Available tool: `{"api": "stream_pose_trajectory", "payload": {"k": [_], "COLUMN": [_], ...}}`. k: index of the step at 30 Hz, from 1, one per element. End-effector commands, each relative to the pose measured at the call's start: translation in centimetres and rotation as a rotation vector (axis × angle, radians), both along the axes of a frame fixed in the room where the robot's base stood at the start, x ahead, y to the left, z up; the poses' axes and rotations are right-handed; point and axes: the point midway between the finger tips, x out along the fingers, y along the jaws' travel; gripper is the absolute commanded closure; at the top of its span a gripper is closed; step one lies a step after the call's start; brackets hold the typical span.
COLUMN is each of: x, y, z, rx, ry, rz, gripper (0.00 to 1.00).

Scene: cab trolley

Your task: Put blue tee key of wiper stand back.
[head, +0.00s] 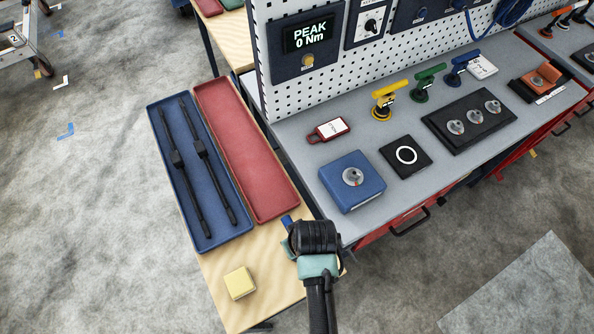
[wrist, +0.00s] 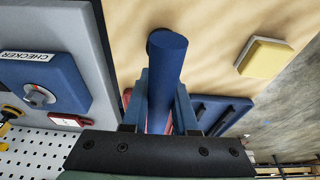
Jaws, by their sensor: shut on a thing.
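My gripper (head: 290,238) hangs over the near end of the wooden bench and is shut on a blue round bar. In the wrist view the bar (wrist: 166,60) lies between the blue-grey fingers (wrist: 160,108), its far end over the bench. It looks like a tee key's handle; its lower part is hidden. In the head view only a short blue end (head: 287,220) shows past my gripper. Another blue tee key (head: 459,68) stands upright at the back of the grey trolley top, beside a green key (head: 428,80) and a yellow key (head: 385,97).
On the bench lie a blue tray (head: 209,238) with two long black bars, an empty red tray (head: 240,150) and a yellow block (head: 239,283). The trolley (head: 300,128) carries a blue checker box (head: 351,187), a black ringed plate (head: 405,158) and a black three-socket block (head: 462,110). A pegboard (head: 380,55) rises behind.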

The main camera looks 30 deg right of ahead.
Motion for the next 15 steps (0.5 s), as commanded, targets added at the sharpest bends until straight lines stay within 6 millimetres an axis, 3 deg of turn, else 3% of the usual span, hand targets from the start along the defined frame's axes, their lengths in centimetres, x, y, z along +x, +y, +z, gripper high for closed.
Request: {"api": "stream_pose_trajectory", "payload": {"k": [2,3,8,15], "x": [-0.02,-0.09,-0.09,-0.07], "y": [0.01,0.04,0.04,0.03], "z": [-0.04,-0.11,-0.09,-0.05], "rx": [0.0,0.001,0.001,0.001], "ry": [0.001,0.003,0.003,0.002], "rz": [0.0,0.0,0.0,0.0], "gripper": [1.0,0.71,0.43,0.43]}}
